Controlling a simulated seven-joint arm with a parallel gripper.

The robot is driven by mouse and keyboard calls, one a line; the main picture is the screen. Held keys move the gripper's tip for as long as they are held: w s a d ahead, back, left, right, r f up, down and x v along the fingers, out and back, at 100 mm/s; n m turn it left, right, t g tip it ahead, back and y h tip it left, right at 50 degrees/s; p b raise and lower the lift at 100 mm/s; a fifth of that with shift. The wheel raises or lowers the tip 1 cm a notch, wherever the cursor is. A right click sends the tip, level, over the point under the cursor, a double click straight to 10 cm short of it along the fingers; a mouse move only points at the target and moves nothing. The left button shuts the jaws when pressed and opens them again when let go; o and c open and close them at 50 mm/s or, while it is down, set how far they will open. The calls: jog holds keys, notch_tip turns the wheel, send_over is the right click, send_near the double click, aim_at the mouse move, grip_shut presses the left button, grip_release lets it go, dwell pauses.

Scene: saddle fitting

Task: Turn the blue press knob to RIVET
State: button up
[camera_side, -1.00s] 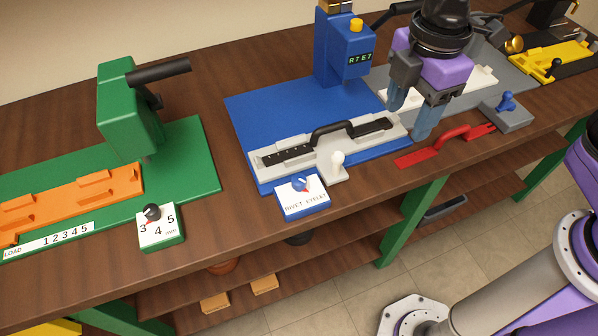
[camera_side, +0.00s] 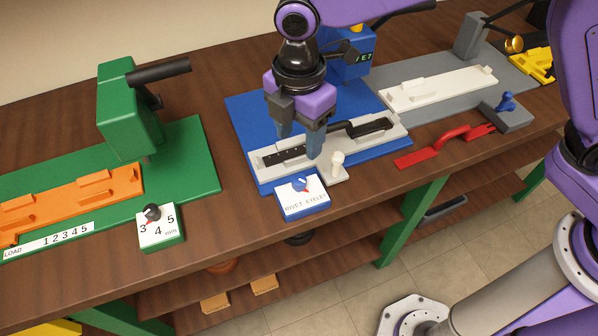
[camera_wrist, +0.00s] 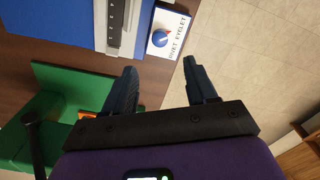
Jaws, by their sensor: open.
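The blue press knob (camera_side: 300,184) sits on a small blue box with a white top (camera_side: 304,203) at the front edge of the blue press base. The white top reads RIVET EYELET. A small red mark shows on the knob's label side; I cannot tell exactly which word it points to. My gripper (camera_side: 299,146) is open and empty, fingers pointing down, above the blue press's grey fixture and behind the knob. In the wrist view the knob (camera_wrist: 160,38) lies beyond the gap between my open fingertips (camera_wrist: 160,68), not touched by them.
A white handle (camera_side: 337,159) stands just right of the knob box. The grey fixture (camera_side: 262,160) holds a black strip with a raised handle. A red tool (camera_side: 450,147) lies to the right. The green press's dial box (camera_side: 160,228) is on the left.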

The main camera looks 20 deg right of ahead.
aim_at(299, 179)
notch_tip(299, 179, down, 11)
jog(key=shift+f, duration=0.2)
dwell(0.3)
jog(key=c, duration=1.1)
